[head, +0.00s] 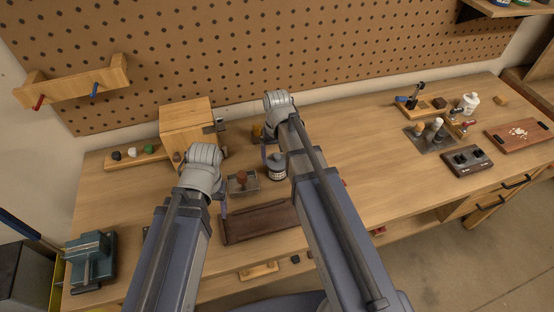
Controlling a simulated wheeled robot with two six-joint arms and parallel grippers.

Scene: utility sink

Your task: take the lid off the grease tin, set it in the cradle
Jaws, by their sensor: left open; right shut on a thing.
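The grease tin (277,168) is a small grey round tin with a pale label. It stands upright on the bench, partly behind my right arm. My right gripper (267,152) is at the tin's left side and shut on it; its fingers are mostly hidden. A small grey metal holder (252,187), seemingly the cradle, stands left of the tin. A brown knobbed piece (241,177) is in it; I cannot tell whether this is the lid. My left gripper (222,207) is open and empty, left of the holder and apart from it.
A dark brown wooden tray (262,224) lies in front of the holder. A wooden box (187,127) stands behind my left arm. A green vice (90,262) is at the left front. The bench right of my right arm is clear up to the tool blocks.

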